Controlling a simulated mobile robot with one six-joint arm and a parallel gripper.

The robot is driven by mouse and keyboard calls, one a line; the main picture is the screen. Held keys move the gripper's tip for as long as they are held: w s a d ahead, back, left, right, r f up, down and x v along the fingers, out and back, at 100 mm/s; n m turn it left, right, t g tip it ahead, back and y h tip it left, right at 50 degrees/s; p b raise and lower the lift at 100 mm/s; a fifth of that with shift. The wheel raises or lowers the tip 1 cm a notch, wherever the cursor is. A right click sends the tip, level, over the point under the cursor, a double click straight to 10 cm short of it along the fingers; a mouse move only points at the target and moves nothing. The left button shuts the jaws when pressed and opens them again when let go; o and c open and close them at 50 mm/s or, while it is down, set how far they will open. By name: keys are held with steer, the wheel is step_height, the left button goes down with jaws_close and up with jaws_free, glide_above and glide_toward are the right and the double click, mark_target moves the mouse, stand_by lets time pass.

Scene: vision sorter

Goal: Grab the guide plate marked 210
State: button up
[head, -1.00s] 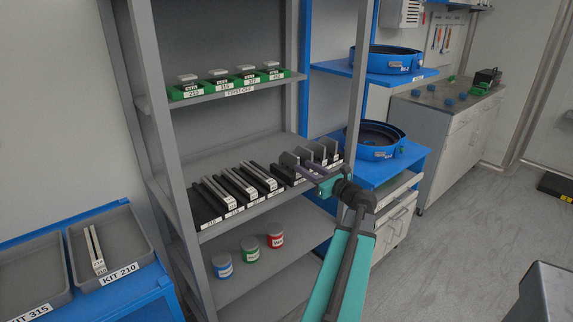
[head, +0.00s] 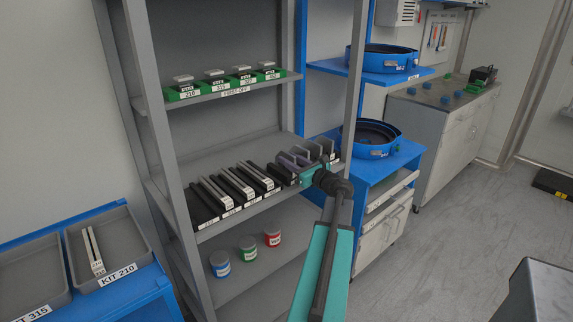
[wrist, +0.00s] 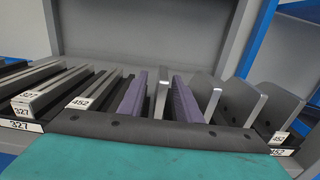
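My gripper (head: 296,160) is at the right end of the middle shelf, among upright grey guide plates (head: 326,148). In the wrist view its two purple fingers (wrist: 158,98) stand apart, with one thin grey plate (wrist: 162,92) between them. A gap shows on the plate's left; I cannot tell whether the right finger touches it. The plate's marking is hidden behind my gripper. Three more upright plates (wrist: 238,100) stand to the right, the rightmost above a 452 label. The KIT 210 tray (head: 136,262) holds two light strips.
Black holders with light rails (head: 240,180) line the shelf left of my gripper. Green first-off blocks (head: 215,84) stand on the shelf above, and blue, green and red tins (head: 247,250) below. A shelf upright (head: 355,90) is close to my arm. Blue bowls (head: 370,138) stand at right.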

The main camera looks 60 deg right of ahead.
mark_target(280, 153)
steer(key=shift+w+d, duration=0.2)
steer(key=shift+w, duration=0.45)
steer(key=shift+r+p+x, duration=0.1)
steer(key=shift+p+x, duration=0.3)
steer(key=shift+x, duration=0.6)
steer(key=shift+r+p+x, duration=0.15)
steer(key=shift+p+x, duration=0.2)
steer(key=shift+x, duration=0.65)
steer(key=shift+w+d, duration=0.35)
steer(key=shift+w, duration=0.2)
jaws_close()
